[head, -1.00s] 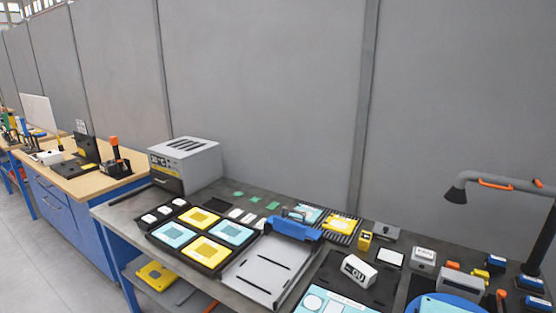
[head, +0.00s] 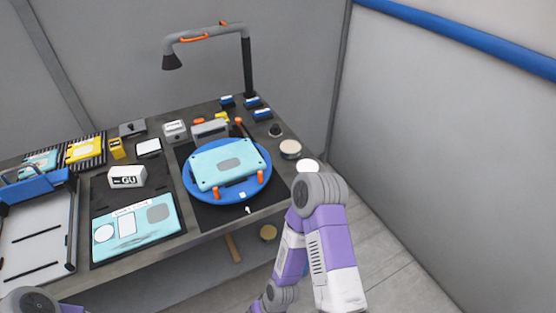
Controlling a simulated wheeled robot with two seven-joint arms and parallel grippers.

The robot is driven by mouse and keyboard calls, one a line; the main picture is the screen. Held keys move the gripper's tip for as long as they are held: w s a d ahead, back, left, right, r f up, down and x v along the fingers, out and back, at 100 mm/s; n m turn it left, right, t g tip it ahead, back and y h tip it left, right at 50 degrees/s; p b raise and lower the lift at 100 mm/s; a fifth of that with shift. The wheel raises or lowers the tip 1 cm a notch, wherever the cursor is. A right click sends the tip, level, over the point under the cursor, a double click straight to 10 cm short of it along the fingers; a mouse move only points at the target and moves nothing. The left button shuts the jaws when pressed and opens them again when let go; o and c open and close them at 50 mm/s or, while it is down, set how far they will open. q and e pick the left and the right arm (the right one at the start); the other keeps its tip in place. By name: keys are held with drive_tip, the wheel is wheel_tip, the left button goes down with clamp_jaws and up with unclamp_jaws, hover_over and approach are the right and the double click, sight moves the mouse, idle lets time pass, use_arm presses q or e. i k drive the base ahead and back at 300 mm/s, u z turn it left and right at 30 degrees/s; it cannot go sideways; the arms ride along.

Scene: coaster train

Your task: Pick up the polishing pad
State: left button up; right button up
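The polishing pad is probably the round cream-topped disc (head: 290,148) near the right end of the bench, though I cannot be certain.
A blue round turntable (head: 226,196) holds a light-blue panel with orange clamps. A grey lamp arm (head: 247,65) stands behind it. Small blue-and-white boxes (head: 262,115) and a dark knob (head: 275,130) sit near the cream disc. A grey wall closes the right side.

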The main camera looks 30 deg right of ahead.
sight(276, 131)
drive_tip(key=u, duration=3)
drive_tip(key=k, duration=1.95)
drive_tip(key=z, duration=1.3)
